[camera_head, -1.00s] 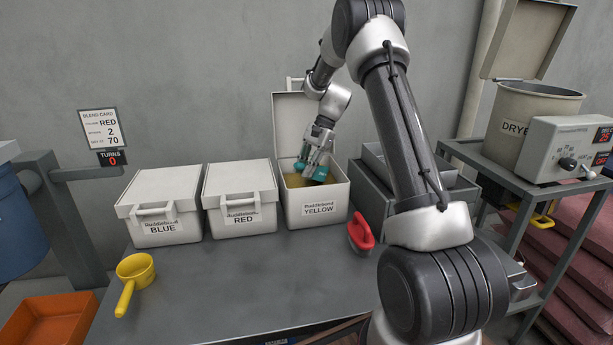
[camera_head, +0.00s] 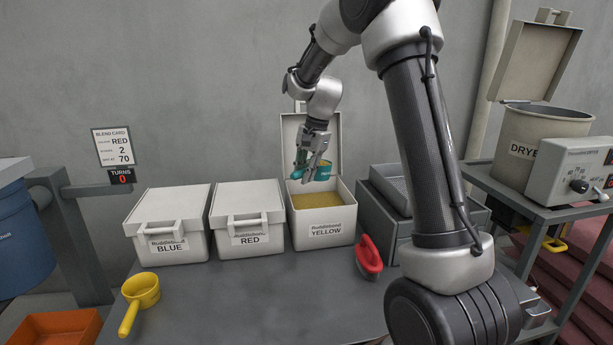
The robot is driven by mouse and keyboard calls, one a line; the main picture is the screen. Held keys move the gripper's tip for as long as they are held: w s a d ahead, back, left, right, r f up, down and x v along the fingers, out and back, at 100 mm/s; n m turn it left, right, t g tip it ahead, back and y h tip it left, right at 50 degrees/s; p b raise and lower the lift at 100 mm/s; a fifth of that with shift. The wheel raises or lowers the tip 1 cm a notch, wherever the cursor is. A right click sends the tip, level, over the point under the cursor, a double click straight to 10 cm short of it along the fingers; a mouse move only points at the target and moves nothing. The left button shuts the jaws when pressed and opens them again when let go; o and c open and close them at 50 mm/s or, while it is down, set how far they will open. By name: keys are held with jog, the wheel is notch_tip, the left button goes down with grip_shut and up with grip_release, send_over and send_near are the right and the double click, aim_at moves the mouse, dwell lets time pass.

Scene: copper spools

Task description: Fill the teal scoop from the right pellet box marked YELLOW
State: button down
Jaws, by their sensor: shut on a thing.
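The YELLOW box (camera_head: 325,229) is the rightmost of three white boxes on the grey table, with its lid (camera_head: 300,130) raised at the back. Yellow pellets (camera_head: 318,202) show inside it. My gripper (camera_head: 312,165) is above the box opening and shut on the teal scoop (camera_head: 323,172). The scoop is clear of the pellets, with its handle between my fingers. I cannot see from here what the scoop holds.
The closed BLUE box (camera_head: 172,225) and closed RED box (camera_head: 247,215) stand to the left. A yellow scoop (camera_head: 142,292) lies at the table's front left. A red-handled tool (camera_head: 368,257) lies right of the YELLOW box, near a grey bin (camera_head: 378,215). The dryer (camera_head: 545,145) stands open at right.

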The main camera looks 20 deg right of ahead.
jog(key=shift+r, duration=0.1)
jog(key=shift+r+t+h, duration=0.4)
jog(key=shift+r+h, duration=0.2)
jog(key=shift+r, duration=0.35)
